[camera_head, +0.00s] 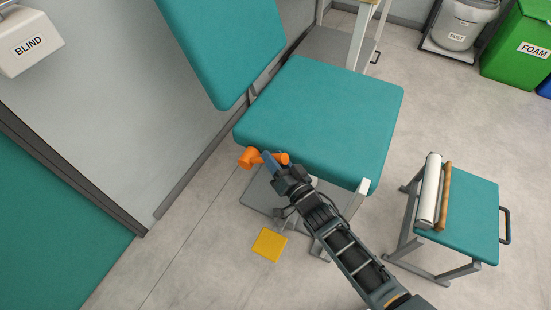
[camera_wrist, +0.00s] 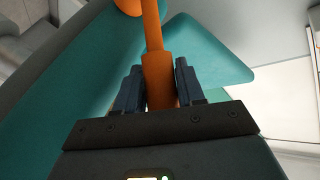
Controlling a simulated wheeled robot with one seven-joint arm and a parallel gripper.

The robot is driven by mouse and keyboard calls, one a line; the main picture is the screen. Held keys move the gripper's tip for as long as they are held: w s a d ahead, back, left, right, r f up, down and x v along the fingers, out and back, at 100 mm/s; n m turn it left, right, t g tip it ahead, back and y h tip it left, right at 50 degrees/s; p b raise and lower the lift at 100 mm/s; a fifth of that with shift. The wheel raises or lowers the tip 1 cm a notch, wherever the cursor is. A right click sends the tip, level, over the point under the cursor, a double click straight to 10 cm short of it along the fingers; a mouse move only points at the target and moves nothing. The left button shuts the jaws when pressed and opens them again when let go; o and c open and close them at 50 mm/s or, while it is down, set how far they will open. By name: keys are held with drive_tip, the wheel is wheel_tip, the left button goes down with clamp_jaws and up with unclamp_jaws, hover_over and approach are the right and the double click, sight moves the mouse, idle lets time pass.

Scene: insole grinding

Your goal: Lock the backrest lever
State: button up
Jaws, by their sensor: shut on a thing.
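The orange backrest lever (camera_head: 249,158) sticks out at the near left side of the teal chair seat (camera_head: 325,110). The teal backrest (camera_head: 222,45) rises behind the seat at the left, leaning back. My gripper (camera_head: 268,160) is at the lever, below the seat's near edge, and is shut on it. In the wrist view the lever (camera_wrist: 158,68) runs up from between the two dark fingers of my gripper (camera_wrist: 160,90), with a rounded orange end at the top. The lever's pivot is not clearly visible.
A yellow pedal or plate (camera_head: 269,244) lies on the floor below the seat. A teal stool (camera_head: 470,215) with a paper roll (camera_head: 428,190) stands at the right. A grey wall (camera_head: 110,100) is close on the left.

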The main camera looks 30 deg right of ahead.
clamp_jaws()
drive_tip(key=shift+f, duration=0.15)
drive_tip(key=b, duration=0.1)
drive_tip(key=f+b, duration=0.1)
drive_tip(key=b, duration=0.1)
drive_tip(key=t+b, duration=0.1)
drive_tip(key=shift+s+d+f+m, duration=0.3)
drive_tip(key=shift+s+f+m, duration=0.05)
drive_tip(key=shift+f+m, duration=0.05)
drive_tip(key=f+m+t+b, duration=0.1)
drive_tip(key=f+b, duration=0.1)
drive_tip(key=b, duration=0.4)
drive_tip(key=s+f+m+t+h+b, duration=0.1)
drive_tip(key=m+t+b, duration=0.1)
drive_tip(key=b, duration=0.3)
drive_tip(key=d+f+m+t+h+b, duration=0.1)
drive_tip(key=f+t+b, duration=0.1)
drive_tip(key=b, duration=0.4)
drive_tip(key=shift+s+f+m+b, duration=0.2)
drive_tip(key=shift+f+m+b, duration=0.1)
drive_tip(key=shift+f, duration=0.05)
drive_tip(key=shift+b, duration=0.4)
